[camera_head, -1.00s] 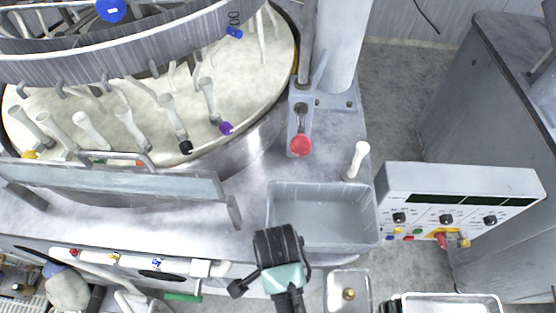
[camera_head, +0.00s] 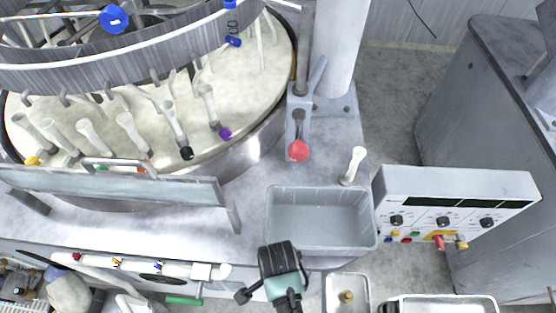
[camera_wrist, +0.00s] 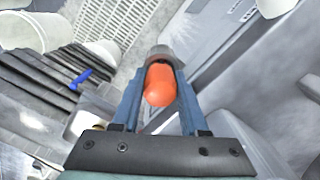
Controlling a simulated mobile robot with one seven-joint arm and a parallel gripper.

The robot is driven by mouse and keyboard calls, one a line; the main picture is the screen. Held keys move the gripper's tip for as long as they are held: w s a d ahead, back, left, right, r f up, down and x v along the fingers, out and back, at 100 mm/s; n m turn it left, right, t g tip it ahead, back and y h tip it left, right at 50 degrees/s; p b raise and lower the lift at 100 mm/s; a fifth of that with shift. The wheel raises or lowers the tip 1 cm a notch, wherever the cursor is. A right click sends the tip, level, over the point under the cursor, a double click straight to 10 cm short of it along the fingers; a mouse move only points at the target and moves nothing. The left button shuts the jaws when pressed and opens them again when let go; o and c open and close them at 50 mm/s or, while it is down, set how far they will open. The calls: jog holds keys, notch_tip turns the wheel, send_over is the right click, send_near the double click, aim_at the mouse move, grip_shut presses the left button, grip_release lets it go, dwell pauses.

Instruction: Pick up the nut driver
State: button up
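In the wrist view, an orange rounded handle (camera_wrist: 158,86), which I take to be the nut driver, sits between the two blue fingers of my gripper (camera_wrist: 163,64). The fingers converge on it and look shut around it, its rounded end towards the camera. Its far part is hidden by the grey fingertips. In the head view, my gripper (camera_head: 281,262) is over the front edge of the grey plastic bin (camera_head: 318,248). The fingers and the orange handle are hidden there.
The round platen (camera_head: 75,108) with several pale handled pieces stands at the left. A lever with a red knob (camera_head: 298,150) is behind the bin. A control box (camera_head: 455,190) stands to the right. A small metal tray (camera_head: 347,279) is right of my gripper.

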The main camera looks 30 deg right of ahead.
grip_shut()
jog(key=shift+r, duration=0.15)
